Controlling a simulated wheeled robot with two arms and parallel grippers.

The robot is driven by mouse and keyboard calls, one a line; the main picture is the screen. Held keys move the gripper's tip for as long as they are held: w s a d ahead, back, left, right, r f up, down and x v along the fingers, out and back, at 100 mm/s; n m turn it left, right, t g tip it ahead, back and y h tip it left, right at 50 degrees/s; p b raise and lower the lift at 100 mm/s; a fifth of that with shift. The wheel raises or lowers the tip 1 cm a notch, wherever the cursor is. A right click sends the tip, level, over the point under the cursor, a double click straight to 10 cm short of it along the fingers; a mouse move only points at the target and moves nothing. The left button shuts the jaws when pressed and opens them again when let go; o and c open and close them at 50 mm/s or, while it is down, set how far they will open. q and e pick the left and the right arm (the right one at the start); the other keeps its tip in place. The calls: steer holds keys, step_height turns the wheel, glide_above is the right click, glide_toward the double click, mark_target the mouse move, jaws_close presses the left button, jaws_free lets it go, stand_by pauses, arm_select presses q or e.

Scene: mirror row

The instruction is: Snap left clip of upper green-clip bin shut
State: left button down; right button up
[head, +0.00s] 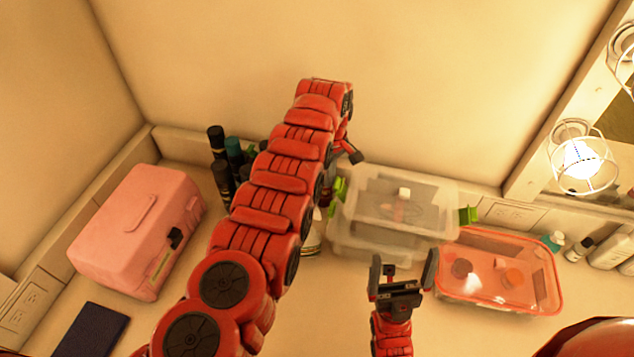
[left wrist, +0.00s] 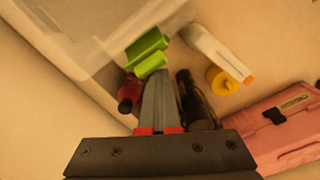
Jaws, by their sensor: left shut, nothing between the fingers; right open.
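The upper green-clip bin (head: 430,192) is translucent and stands on another translucent bin (head: 345,238). Its right green clip (head: 468,215) shows in the head view. At the left end, green clip parts (head: 339,186) show beside my left arm; two green pieces (left wrist: 149,50) appear close up in the left wrist view. I cannot tell whether the left clip is open. My left gripper (head: 352,154) is shut and empty; in the left wrist view its fingertips (left wrist: 158,76) are just beside the lower green piece, contact unclear. My right gripper (head: 402,268) is open and empty in front of the bins.
A pink case (head: 140,230) stands at the left, with a dark flat item (head: 92,330) in front. Dark bottles (head: 218,150) stand behind my left arm. A red-rimmed container (head: 500,270) sits right of the bins. Small bottles (head: 578,250) and a caged lamp (head: 582,165) are further right.

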arm_select(q)
steer(key=shift+s+d+r+b, duration=0.15)
steer(key=shift+s+d+b, duration=0.15)
steer(key=shift+d, duration=0.4)
steer(key=shift+w+r, duration=0.1)
steer(key=shift+r, duration=0.05)
steer(key=shift+w+a+r+p, duration=0.15)
steer(key=shift+r+p, duration=0.2)
steer(key=shift+r, duration=0.55)
steer(key=shift+s+a+r+p, duration=0.1)
steer(key=shift+a+r+p, duration=0.15)
steer(key=shift+r, duration=0.7)
steer(key=shift+w+a+r+p, duration=0.1)
steer(key=shift+r+p, duration=0.3)
steer(key=shift+r, duration=0.5)
